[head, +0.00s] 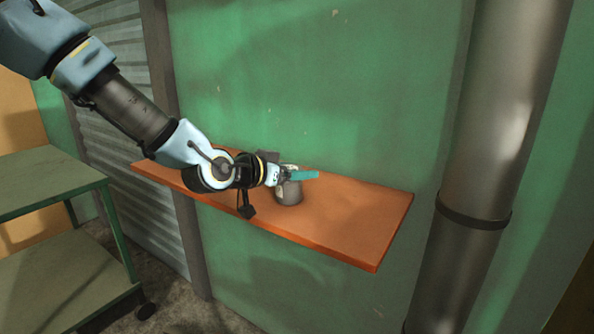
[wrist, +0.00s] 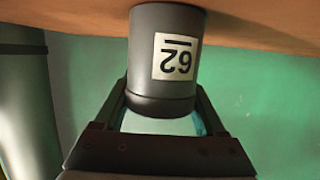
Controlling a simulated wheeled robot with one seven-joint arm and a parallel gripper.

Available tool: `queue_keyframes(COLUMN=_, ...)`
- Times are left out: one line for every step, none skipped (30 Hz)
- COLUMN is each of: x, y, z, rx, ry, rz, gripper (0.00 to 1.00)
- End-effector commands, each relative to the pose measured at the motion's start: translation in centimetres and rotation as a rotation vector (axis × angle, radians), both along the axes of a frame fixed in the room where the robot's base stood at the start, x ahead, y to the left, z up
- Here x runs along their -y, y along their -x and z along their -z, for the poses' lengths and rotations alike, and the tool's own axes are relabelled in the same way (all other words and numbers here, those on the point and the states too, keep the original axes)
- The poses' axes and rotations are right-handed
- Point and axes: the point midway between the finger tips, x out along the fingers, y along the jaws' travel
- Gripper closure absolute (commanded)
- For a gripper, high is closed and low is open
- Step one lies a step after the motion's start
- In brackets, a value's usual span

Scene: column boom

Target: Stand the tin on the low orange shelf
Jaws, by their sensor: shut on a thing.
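The tin (head: 289,193) is a dark grey cylinder, upright over the middle of the orange shelf (head: 350,220), with its lower end at or very near the board. In the wrist view the tin (wrist: 150,85) shows upside down, with a white label reading 62, and its base end meets the shelf (wrist: 260,22) at the top of the picture. My gripper (head: 300,175) is shut on the tin near its top, one finger on each side. I cannot tell for sure whether the base touches the board.
The shelf is fixed along a green wall (head: 320,80), and its right half is bare. A thick grey column (head: 490,150) stands to the right. A green two-tier cart (head: 50,185) is at the left. A grey post and corrugated panel are behind my arm.

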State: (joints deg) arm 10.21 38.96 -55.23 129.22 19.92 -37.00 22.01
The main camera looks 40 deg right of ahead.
Motion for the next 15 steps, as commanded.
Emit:
queue_keyframes(x=0.03, y=0.00, z=0.17, rx=0.001, ry=0.001, rz=0.000, gripper=1.00)
queue_keyframes(x=0.02, y=0.00, z=0.29, rx=0.001, ry=0.001, rz=0.000, gripper=1.00)
queue_keyframes(x=0.00, y=-0.01, z=0.19, rx=0.000, ry=0.000, rz=0.000, gripper=0.23)
queue_keyframes(x=0.01, y=-0.01, z=0.17, rx=0.000, ry=0.000, rz=0.000, gripper=0.20)
queue_keyframes(x=0.01, y=-0.01, z=0.17, rx=0.000, ry=0.000, rz=0.000, gripper=0.16)
queue_keyframes(x=0.01, y=-0.01, z=0.17, rx=0.000, ry=0.000, rz=0.000, gripper=0.12)
queue_keyframes(x=0.01, y=-0.01, z=0.17, rx=0.000, ry=0.000, rz=0.000, gripper=0.08)
queue_keyframes(x=0.00, y=-0.01, z=0.17, rx=0.000, ry=0.000, rz=0.000, gripper=0.05)
queue_keyframes(x=0.00, y=-0.01, z=0.17, rx=0.000, ry=0.000, rz=0.000, gripper=0.00)
queue_keyframes(x=0.00, y=-0.01, z=0.17, rx=0.000, ry=0.000, rz=0.000, gripper=0.00)
queue_keyframes(x=0.00, y=-0.01, z=0.16, rx=0.000, ry=0.000, rz=0.000, gripper=0.00)
queue_keyframes(x=0.00, y=-0.01, z=0.16, rx=0.000, ry=0.000, rz=0.000, gripper=0.00)
queue_keyframes(x=0.00, y=-0.01, z=0.16, rx=0.000, ry=0.000, rz=0.000, gripper=0.00)
queue_keyframes(x=0.00, y=-0.01, z=0.16, rx=0.000, ry=0.000, rz=0.000, gripper=0.00)
queue_keyframes(x=0.01, y=-0.01, z=0.15, rx=0.000, ry=0.000, rz=0.000, gripper=0.00)
